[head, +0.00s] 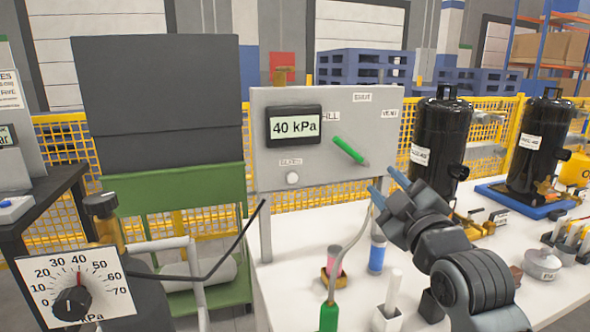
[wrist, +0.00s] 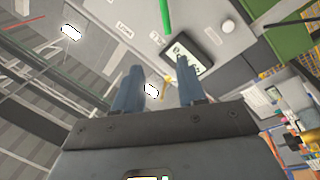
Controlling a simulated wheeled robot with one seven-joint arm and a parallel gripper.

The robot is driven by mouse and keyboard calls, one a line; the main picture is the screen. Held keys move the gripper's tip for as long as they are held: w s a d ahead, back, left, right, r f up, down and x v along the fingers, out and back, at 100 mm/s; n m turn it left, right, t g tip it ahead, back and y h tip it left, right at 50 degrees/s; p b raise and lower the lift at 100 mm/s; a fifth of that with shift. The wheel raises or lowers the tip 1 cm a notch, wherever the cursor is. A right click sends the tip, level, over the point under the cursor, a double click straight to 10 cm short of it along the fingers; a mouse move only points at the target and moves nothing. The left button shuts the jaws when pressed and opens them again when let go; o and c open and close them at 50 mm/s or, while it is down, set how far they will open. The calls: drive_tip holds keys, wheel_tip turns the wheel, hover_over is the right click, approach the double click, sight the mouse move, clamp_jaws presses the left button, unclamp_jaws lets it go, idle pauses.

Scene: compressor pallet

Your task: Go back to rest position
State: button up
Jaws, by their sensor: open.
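My gripper (head: 384,190) is open and empty in the head view, its blue fingers apart in front of the grey control panel (head: 290,172). The panel carries a display (head: 295,126) reading 40 kPa, a green lever (head: 351,150) slanting down to the right, and a round white button (head: 292,178). The fingertips are below and right of the lever, with no clear contact. In the wrist view, the blue fingers (wrist: 157,88) stand apart with nothing between them, and the green lever (wrist: 165,14) and the display (wrist: 183,55) appear beyond, at the top.
Two black compressors (head: 440,145) (head: 541,148) stand at the right of the white table (head: 290,292). A pink vial (head: 334,262), a blue vial (head: 377,256) and a green-bodied tool (head: 329,316) stand below my gripper. A dial gauge (head: 75,288) is at the lower left.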

drive_tip(key=s+f+m+g+h+p, duration=0.15)
drive_tip(key=s+f+m, duration=0.35)
drive_tip(key=s+f, duration=0.6)
drive_tip(key=s+f+m+h, duration=0.2)
drive_tip(key=s+f+m, duration=0.35)
drive_tip(key=s, duration=0.85)
drive_tip(key=s+d+g, duration=0.1)
drive_tip(key=s+d, duration=0.1)
drive_tip(key=s, duration=1.1)
drive_tip(key=s+d+m+g+p, duration=0.1)
drive_tip(key=s+d+g, duration=0.1)
drive_tip(key=s, duration=1.2)
drive_tip(key=shift+s+d, duration=0.15)
drive_tip(key=shift+d, duration=0.45)
drive_tip(key=shift+o, duration=0.3)
drive_tip(key=shift+m, duration=0.25)
idle(0.6)
